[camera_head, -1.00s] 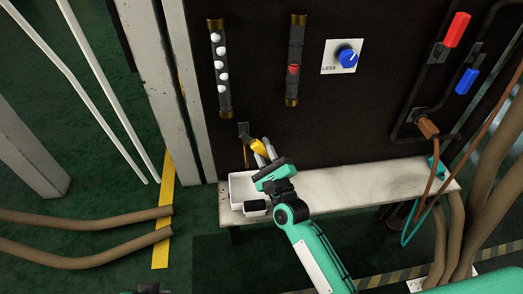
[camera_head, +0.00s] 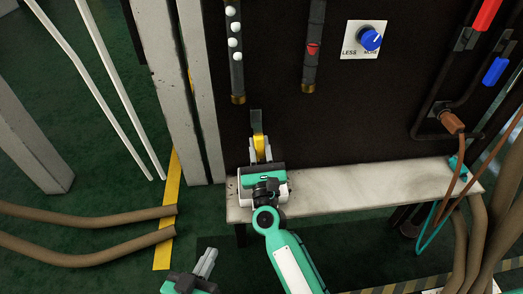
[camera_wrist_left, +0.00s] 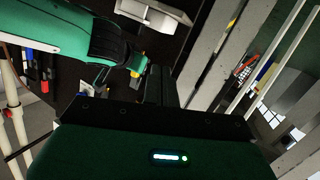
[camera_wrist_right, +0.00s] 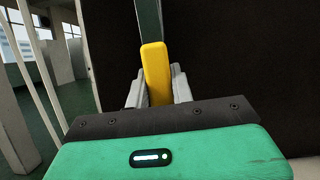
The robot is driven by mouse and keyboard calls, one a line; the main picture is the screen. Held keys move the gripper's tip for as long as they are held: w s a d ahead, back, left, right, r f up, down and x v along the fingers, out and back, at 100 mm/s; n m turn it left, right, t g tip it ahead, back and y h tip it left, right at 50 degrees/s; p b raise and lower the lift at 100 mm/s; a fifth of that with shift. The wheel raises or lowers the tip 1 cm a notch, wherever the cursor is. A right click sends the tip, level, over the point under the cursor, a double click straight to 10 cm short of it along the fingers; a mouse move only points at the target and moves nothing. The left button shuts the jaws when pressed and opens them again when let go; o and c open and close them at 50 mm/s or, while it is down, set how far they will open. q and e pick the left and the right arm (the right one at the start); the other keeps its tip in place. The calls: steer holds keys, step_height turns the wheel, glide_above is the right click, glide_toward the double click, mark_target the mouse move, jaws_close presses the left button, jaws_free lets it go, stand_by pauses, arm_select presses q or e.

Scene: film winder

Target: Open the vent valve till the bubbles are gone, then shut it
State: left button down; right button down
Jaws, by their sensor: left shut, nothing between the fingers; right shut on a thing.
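The vent valve's yellow handle (camera_head: 258,143) hangs below a dark stem on the black panel. It shows upright in the right wrist view (camera_wrist_right: 155,73). My right gripper (camera_head: 262,157) is shut on it, its fingers on either side of the handle (camera_wrist_right: 158,92). The sight tube (camera_head: 238,78) stands above, with several white bubbles (camera_head: 235,43) in a column; its top is cut off by the frame. My left gripper (camera_head: 207,262) is shut and empty, low in the head view, away from the panel.
A second tube with a red mark (camera_head: 312,50) and a blue LESS/MORE knob (camera_head: 370,40) are on the panel. A pale shelf (camera_head: 370,187) runs below. Red (camera_head: 486,15) and blue (camera_head: 496,70) handles are at right. Brown hoses (camera_head: 90,258) lie on the floor at left.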

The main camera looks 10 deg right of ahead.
arm_select(q)
steer(key=shift+w+a+r+t+b, duration=0.1)
steer(key=shift+w+a+r+t, duration=0.35)
steer(key=shift+r, duration=0.3)
steer(key=shift+w+a+r+t+b, duration=0.15)
steer(key=shift+w+r+t, duration=0.15)
steer(key=shift+r+t, duration=0.35)
steer(key=shift+w+a+r+t+b, duration=0.1)
steer(key=shift+w+a+r+t, duration=0.25)
steer(key=shift+r, duration=0.5)
arm_select(e)
steer(key=shift+a+m+h, duration=0.35)
steer(key=shift+m+h, duration=0.05)
steer(key=shift+m, duration=0.3)
arm_select(q)
steer(key=shift+d, duration=0.1)
arm_select(e)
steer(key=c, duration=1.2)
jaws_free()
steer(key=shift+s, duration=0.1)
steer(key=shift+s+f, duration=0.2)
steer(key=shift+s, duration=0.05)
arm_select(q)
steer(key=r, duration=0.1)
steer(key=r+t, duration=0.1)
steer(key=w+a+r+t, duration=0.1)
steer(key=shift+r+b, duration=0.4)
arm_select(e)
steer(key=v, duration=1.3)
